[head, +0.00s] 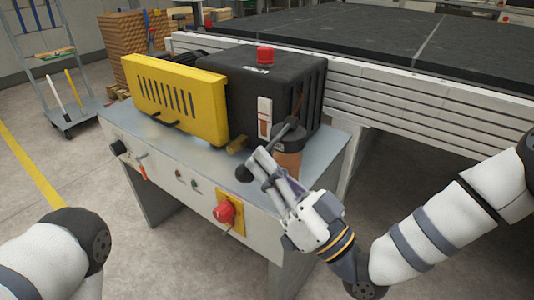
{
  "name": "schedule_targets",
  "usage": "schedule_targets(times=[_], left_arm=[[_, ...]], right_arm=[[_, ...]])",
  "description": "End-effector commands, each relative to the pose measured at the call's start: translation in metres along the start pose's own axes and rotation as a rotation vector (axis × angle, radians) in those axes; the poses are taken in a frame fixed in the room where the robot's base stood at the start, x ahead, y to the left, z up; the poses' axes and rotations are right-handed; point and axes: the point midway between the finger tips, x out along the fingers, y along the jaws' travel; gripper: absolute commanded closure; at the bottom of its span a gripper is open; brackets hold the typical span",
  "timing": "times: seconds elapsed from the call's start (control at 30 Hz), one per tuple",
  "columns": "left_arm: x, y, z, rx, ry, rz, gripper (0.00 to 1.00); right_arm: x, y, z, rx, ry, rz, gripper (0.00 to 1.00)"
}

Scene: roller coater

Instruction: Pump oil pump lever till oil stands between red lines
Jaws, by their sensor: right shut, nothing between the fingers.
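The oil pump is a black box (222,97) on a grey metal cabinet. Its sight gauge (265,117) is a white upright strip with a brownish lower part; the red lines and exact oil level are too small to read. The dark pump lever (268,146) slants down to the left from a pivot beside an amber cylinder (288,162), ending in a black knob (244,174). My right gripper (262,168) is shut and empty, its fingertips close to the lever, right of the knob; I cannot tell whether they touch. My left gripper is out of view.
A yellow vented cover (175,98) and a red cap (265,54) sit on the unit. The cabinet front (165,162) carries a red emergency knob (225,211) and other controls. A large roller table (400,35) stands behind.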

Motion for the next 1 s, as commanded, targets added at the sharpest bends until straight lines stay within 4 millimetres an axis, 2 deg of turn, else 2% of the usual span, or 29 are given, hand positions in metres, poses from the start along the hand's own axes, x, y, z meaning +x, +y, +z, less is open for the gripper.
schedule_targets(times=[0.03,0.3,1.0], left_arm=[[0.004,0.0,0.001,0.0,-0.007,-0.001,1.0],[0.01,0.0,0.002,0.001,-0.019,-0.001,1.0],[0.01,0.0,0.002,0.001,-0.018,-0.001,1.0]], right_arm=[[-0.003,0.002,0.006,-0.02,-0.004,-0.011,1.0],[-0.008,0.005,0.015,-0.108,-0.002,-0.058,1.0],[-0.008,0.006,0.015,-0.134,-0.005,-0.072,1.0]])
